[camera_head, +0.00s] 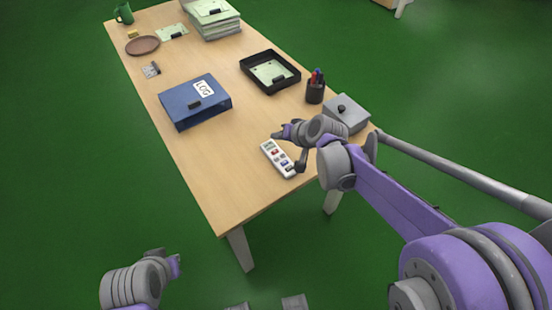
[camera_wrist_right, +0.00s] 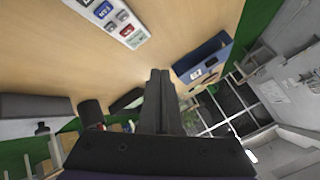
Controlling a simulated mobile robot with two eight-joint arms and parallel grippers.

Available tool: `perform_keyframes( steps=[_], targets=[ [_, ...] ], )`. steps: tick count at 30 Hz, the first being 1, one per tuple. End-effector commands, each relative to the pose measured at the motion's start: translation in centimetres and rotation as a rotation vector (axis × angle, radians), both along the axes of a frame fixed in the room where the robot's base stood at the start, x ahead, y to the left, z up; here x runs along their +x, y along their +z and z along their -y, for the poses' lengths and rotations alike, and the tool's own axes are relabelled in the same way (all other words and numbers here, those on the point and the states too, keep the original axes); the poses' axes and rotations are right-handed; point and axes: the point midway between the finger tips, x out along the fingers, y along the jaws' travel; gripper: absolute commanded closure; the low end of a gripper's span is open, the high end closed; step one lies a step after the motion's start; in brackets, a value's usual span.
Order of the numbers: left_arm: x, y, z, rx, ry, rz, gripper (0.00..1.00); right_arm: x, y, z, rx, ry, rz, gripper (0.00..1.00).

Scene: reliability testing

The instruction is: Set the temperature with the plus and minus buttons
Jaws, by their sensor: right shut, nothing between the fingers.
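A white remote (camera_head: 269,147) with coloured buttons lies on the table near its front right edge. In the right wrist view the remote (camera_wrist_right: 133,36) shows at the top, partly cut off, with blue, red and grey buttons; one blue button reads FAN. My right gripper (camera_head: 279,134) is just beyond the remote's far end and above the table. In the wrist view its fingers (camera_wrist_right: 160,76) are together with nothing between them, apart from the remote. My left gripper (camera_head: 176,265) is off the table at the lower left; its jaw opening is not clear.
A blue LOG binder (camera_head: 184,110) lies left of the remote. A black tray (camera_head: 249,69) with a card, a pen cup (camera_head: 314,94) and a grey box (camera_head: 350,116) stand farther back. The wood around the remote is clear.

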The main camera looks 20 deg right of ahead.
Motion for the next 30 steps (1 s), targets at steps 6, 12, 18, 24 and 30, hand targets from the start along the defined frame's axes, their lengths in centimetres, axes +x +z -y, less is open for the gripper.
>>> perform_keyframes(
  steps=[6,12,18,24,30],
  targets=[
    [-0.1,-0.3,0.0,0.0,0.0,-0.001,1.0,0.0,-0.4,0.0,-0.001,0.0,-0.001,1.0],
    [-0.3,-1.7,0.0,0.0,0.0,-0.006,1.0,-0.1,-2.0,0.0,-0.001,0.0,-0.001,1.0],
    [-0.5,-3.9,0.0,0.0,0.0,-0.013,1.0,0.0,-4.8,0.0,-0.001,0.001,-0.001,1.0],
    [-0.7,-6.1,0.0,0.0,0.0,-0.02,1.0,0.0,-7.6,0.0,-0.001,0.0,-0.001,1.0],
    [-0.7,-7.0,0.0,0.0,0.0,-0.023,1.0,0.0,-8.8,0.0,-0.001,0.001,-0.001,1.0]
  ],
)
